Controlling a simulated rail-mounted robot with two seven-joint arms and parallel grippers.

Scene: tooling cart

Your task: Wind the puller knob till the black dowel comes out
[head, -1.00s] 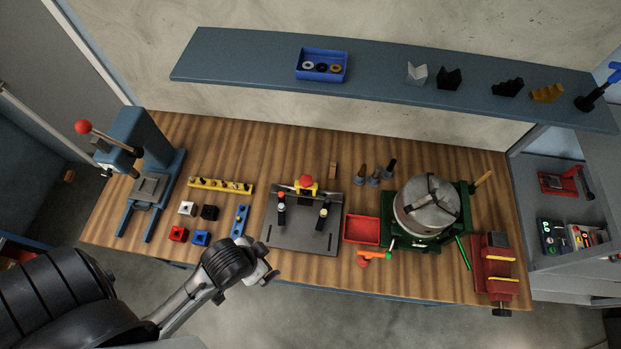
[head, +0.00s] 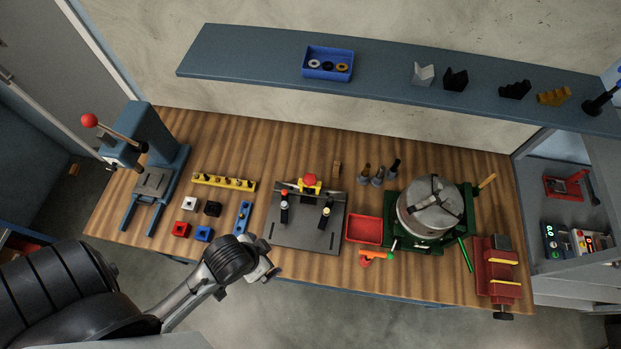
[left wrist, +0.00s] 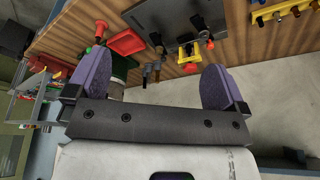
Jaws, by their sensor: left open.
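A yellow piece with a red knob (head: 310,180) stands at the back edge of a grey slotted plate (head: 288,237) on the bench. Two dark clamps stand on that plate, one with a red tip (head: 285,205) and one with a pale yellow tip (head: 325,213). I cannot tell for sure which knob is the puller's, and the black dowel cannot be made out. My left gripper (head: 268,264) is open and empty at the bench's front edge, in front of the plate and apart from it. In the left wrist view the yellow piece (left wrist: 187,52) shows beyond the open fingers (left wrist: 158,90). My right gripper is not in view.
A red tray (head: 364,229), an orange tool (head: 374,257) and a green-based round chuck (head: 431,205) stand right of the plate. A blue strip (head: 243,217), small blocks, a yellow rack (head: 223,182) and a press (head: 150,150) stand left. A shelf (head: 240,55) runs above the back.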

